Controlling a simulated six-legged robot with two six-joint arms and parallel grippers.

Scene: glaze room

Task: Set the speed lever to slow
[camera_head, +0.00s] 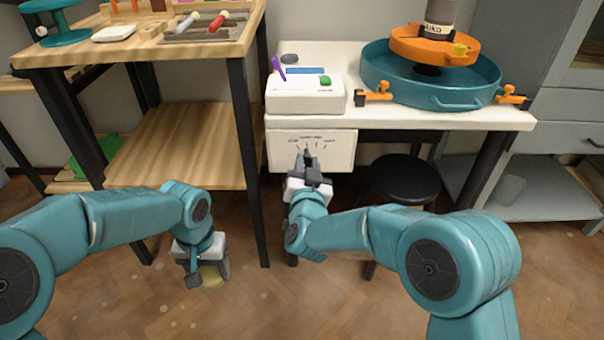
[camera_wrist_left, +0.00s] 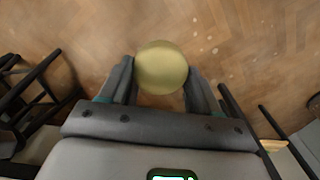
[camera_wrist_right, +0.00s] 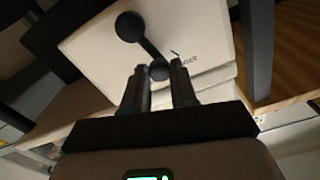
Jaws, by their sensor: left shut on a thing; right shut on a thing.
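The speed lever (camera_wrist_right: 145,45) is black, on the white front panel (camera_head: 340,150) below the worktop. In the right wrist view a large round end and a smaller knob (camera_wrist_right: 160,70) show. My right gripper (camera_head: 307,160) is at the panel, its two fingers (camera_wrist_right: 159,85) shut on the knob. In the head view the gripper hides most of the lever; the knob is near the middle of the fan of marks. The labels are too small to read surely. My left gripper (camera_head: 205,268) is shut on a yellowish round thing (camera_wrist_left: 161,67), held above the floor.
A white box (camera_head: 300,97) stands on the worktop above the panel, beside a teal basin (camera_head: 440,95) with an orange wheel part. A black stool (camera_head: 405,180) stands right of the panel. A wooden shelf table (camera_head: 170,145) stands at the left.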

